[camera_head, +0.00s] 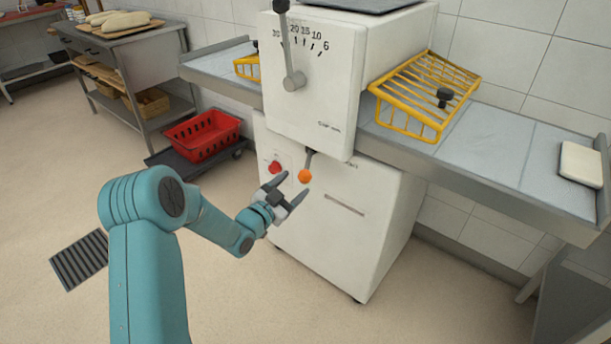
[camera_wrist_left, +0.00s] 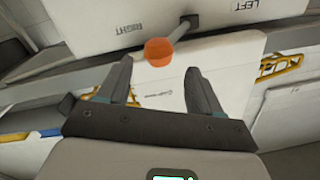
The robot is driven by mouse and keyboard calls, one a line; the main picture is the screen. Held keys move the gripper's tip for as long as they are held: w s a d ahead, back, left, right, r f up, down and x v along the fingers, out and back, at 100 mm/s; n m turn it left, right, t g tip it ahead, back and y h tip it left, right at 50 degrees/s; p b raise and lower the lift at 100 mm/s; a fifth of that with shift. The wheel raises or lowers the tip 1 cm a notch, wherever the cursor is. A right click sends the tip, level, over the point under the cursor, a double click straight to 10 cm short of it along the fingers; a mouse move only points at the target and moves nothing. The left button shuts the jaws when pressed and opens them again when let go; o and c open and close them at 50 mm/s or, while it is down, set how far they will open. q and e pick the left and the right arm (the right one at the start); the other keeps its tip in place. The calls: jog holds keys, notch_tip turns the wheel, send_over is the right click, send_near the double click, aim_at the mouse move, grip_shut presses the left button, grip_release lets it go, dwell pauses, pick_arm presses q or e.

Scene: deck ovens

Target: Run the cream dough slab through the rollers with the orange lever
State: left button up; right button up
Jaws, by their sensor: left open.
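The dough sheeter (camera_head: 338,220) is a white machine with a grey belt table (camera_head: 500,150) out to the right and another to the left. The cream dough slab (camera_head: 581,164) lies flat at the far right end of the right table. The orange lever (camera_head: 305,176) is a ball on a short dark stem under the machine's upper housing. My left gripper (camera_head: 287,190) is open and empty, just left of and below the orange ball, apart from it. In the left wrist view the orange ball (camera_wrist_left: 160,51) shows beyond and between the two fingertips. My right gripper is not in view.
A yellow wire guard (camera_head: 425,95) stands over the right table beside the housing. A red button (camera_head: 275,167) is left of the lever. A long grey handle (camera_head: 289,50) is on the dial face. A red crate (camera_head: 203,135) sits on a dolly at left, near a bread table (camera_head: 125,50).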

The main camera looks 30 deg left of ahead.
aim_at(301, 179)
pick_arm(q)
jog(key=w, duration=0.6)
jog(key=shift+w+d, duration=0.1)
jog(key=shift+d, duration=0.1)
